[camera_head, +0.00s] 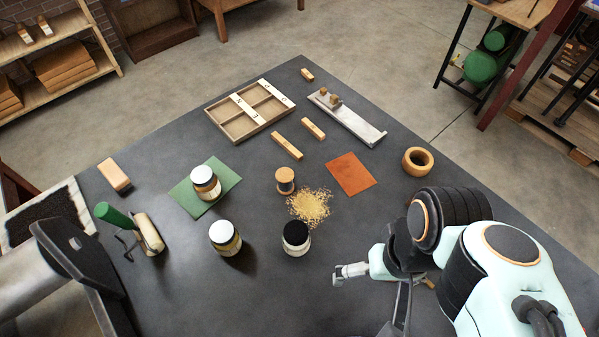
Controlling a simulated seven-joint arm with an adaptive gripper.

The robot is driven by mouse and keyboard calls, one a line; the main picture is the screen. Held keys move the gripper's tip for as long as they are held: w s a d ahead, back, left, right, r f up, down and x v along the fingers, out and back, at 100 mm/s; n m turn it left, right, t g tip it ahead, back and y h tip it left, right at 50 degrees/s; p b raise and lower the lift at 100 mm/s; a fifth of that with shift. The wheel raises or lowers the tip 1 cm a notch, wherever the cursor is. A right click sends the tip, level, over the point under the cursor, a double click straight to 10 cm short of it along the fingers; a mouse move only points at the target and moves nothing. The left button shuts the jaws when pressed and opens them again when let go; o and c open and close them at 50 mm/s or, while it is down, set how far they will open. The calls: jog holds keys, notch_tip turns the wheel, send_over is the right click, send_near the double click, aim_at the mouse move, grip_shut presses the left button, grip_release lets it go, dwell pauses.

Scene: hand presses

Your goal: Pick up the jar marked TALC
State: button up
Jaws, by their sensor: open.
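Three jars stand on the dark table, and I cannot read a label on any, so I cannot tell which is marked TALC. One white-lidded jar (205,184) stands on a green sheet. Another white-lidded jar (225,238) stands nearer, on the bare table. A black-lidded jar (296,239) with a pale body stands to the right of it. My gripper (338,275) appears small at the end of my arm, right of and nearer than the black-lidded jar. It is open, holds nothing I can see and is apart from the jars.
A spool-like wooden piece (285,181) and a pile of crumbs (311,206) lie behind the black-lidded jar. A green-handled tool (113,215) stands left. A divided tray (230,124), a metal strip (351,121) and a wooden ring (417,161) are farther back.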

jog(key=w+r+m+t, duration=0.2)
jog(key=w+m+t, duration=0.1)
jog(key=w, duration=0.4)
jog(key=n+g, duration=0.2)
jog(key=g, duration=0.1)
send_over(296, 231)
jog(key=shift+h, duration=0.4)
notch_tip(296, 231, down, 15)
jog(key=shift+r, duration=0.15)
notch_tip(296, 231, down, 6)
jog(key=shift+f, duration=0.1)
jog(key=c, duration=1.3)
